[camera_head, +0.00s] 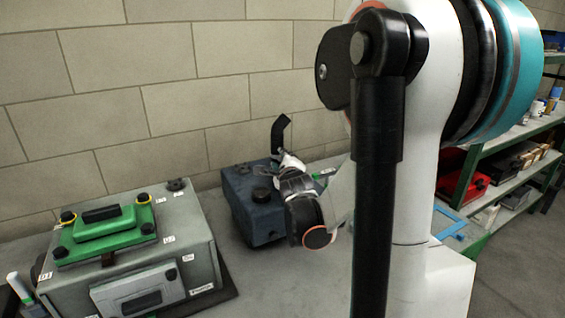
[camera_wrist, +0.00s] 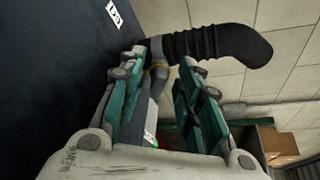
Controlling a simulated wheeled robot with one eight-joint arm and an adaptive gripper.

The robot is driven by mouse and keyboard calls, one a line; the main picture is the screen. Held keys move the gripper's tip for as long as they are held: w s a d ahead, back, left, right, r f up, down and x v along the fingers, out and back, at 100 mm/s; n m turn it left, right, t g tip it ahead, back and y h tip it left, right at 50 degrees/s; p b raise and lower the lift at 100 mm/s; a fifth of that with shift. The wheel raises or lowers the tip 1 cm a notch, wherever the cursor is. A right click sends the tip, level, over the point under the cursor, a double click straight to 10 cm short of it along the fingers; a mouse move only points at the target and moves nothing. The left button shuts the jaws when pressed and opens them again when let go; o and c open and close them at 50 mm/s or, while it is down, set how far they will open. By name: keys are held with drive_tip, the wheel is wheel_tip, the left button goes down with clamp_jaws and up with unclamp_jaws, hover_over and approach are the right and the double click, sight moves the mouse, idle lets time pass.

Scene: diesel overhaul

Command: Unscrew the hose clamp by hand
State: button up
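A black ribbed hose (camera_wrist: 215,46) rises from the dark blue box in the wrist view. In the head view the hose (camera_head: 281,132) stands up behind my gripper. A small greyish band with a yellowish edge, apparently the hose clamp (camera_wrist: 158,70), shows at the hose's base between my fingers. My gripper (camera_wrist: 162,62) has its two teal-padded fingers apart on either side of it. I see no clear contact. My gripper (camera_head: 289,165) is small and partly blurred into the hose base in the head view. The clamp's screw cannot be made out.
The dark blue box (camera_head: 243,205) stands on the grey bench (camera_head: 290,285) against a block wall. A grey case (camera_head: 190,245) with a green cover (camera_head: 105,235) is at left. A green shelf rack (camera_head: 480,180) with a red case (camera_head: 455,175) stands at right.

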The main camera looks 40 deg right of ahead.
drive_tip(key=shift+v, duration=4)
drive_tip(key=shift+c, duration=0.6)
